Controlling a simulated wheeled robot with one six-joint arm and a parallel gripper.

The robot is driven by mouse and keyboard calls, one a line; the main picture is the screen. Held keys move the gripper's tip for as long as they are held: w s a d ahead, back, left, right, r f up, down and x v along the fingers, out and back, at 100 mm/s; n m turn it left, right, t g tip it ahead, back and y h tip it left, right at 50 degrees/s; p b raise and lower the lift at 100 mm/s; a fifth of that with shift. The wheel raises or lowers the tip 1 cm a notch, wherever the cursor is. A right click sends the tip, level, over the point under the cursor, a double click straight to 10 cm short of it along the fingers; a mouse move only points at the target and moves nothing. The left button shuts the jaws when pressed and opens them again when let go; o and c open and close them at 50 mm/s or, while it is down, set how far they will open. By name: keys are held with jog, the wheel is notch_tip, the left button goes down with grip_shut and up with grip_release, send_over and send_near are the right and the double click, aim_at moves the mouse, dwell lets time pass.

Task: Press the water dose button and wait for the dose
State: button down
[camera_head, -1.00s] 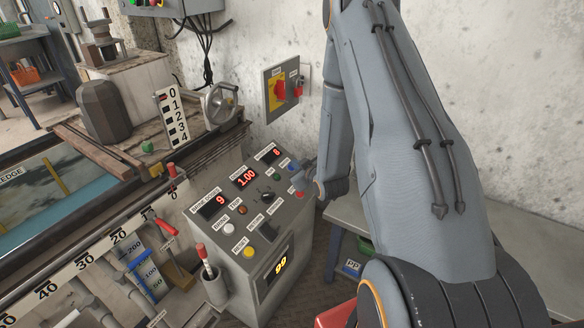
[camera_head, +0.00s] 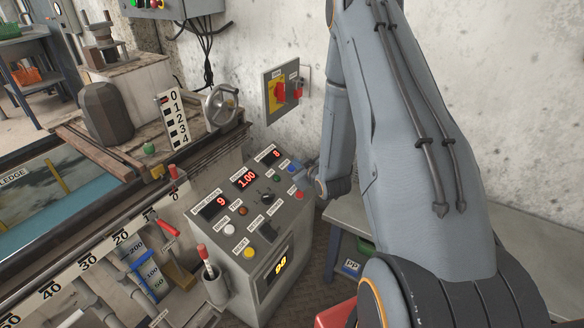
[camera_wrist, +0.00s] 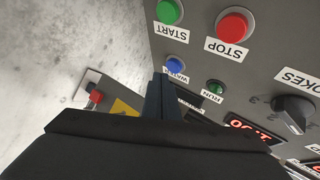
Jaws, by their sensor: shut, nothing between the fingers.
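The water dose button is the blue button (camera_wrist: 175,66) labelled WATER on the grey control panel (camera_head: 237,225); in the head view it shows as a small blue spot (camera_head: 291,168). My gripper (camera_wrist: 163,78) is shut and empty. Its fingertips are right beside the blue button in the wrist view and partly cover its label. I cannot tell whether they touch it. In the head view my gripper (camera_head: 304,180) is at the panel's upper right edge, small and partly hidden by my wrist.
A green START button (camera_wrist: 169,11), a red STOP button (camera_wrist: 235,25), a green RUN lamp (camera_wrist: 216,87) and a black knob (camera_wrist: 293,113) surround the blue button. Red number displays (camera_head: 245,178) are on the panel. A yellow-and-red switch box (camera_head: 282,88) is on the wall behind.

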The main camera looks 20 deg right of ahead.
jog(key=shift+r, duration=0.1)
jog(key=r+p, duration=0.1)
jog(key=s+d+r+p, duration=0.1)
jog(key=s+r+p, duration=0.1)
jog(key=r, duration=0.1)
jog(key=shift+d+r+p, duration=0.1)
jog(key=shift+d+p, duration=0.05)
jog(key=shift+p, duration=0.25)
dwell(0.8)
jog(key=s+a+r+m+g+p, duration=0.1)
jog(key=s+a+r+g+p, duration=0.1)
jog(key=s+a+r+g, duration=0.2)
jog(key=s+a+r+m+g+p, duration=0.1)
jog(key=s+a+r+g, duration=0.4)
jog(key=s+r, duration=0.6)
jog(key=s+a+r+m+g+p, duration=0.2)
jog(key=s+a+r, duration=0.5)
jog(key=s, duration=1.1)
jog(key=shift+s+a+r+g+p, duration=0.2)
jog(key=shift+s+a+g+p, duration=0.15)
jog(key=shift+g+p, duration=0.65)
